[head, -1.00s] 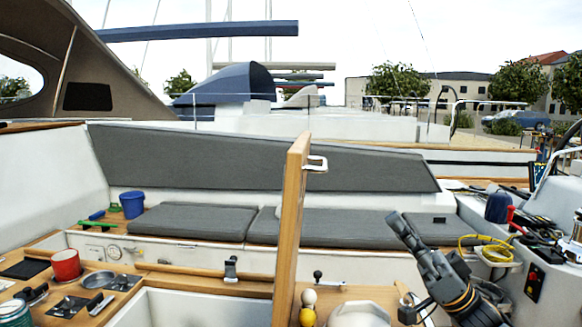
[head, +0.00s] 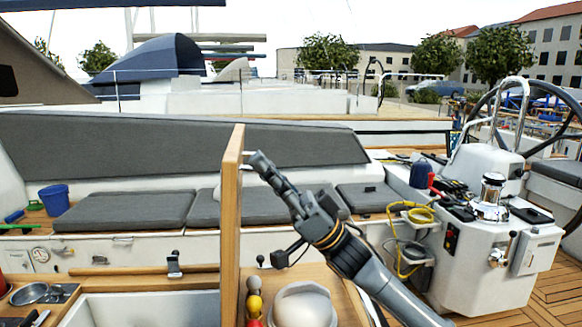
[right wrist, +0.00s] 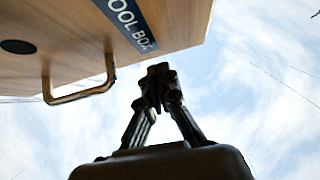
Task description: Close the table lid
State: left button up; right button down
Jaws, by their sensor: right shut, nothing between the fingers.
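The table lid (head: 231,225) is a wooden panel standing upright at the right side of an open white compartment (head: 150,308). In the right wrist view the lid (right wrist: 120,40) shows its wooden face, with a metal handle (right wrist: 80,93) and a blue label reading "OOL BOX". My right gripper (head: 258,161) is at the right of the lid's upper part; whether it touches is unclear. In the right wrist view its fingertips (right wrist: 158,73) are together and empty, beside the handle and not around it. My left gripper is not in view.
A white dome (head: 304,308) and small coloured bottles (head: 254,305) stand right of the lid. A metal bowl (head: 35,293) lies at the lower left. Grey cushions (head: 125,211) line the bench behind. The steering pedestal (head: 490,255) is at the right.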

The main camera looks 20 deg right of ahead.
jog(key=shift+w+a, duration=0.15)
jog(key=shift+a, duration=0.4)
jog(key=shift+r, duration=0.1)
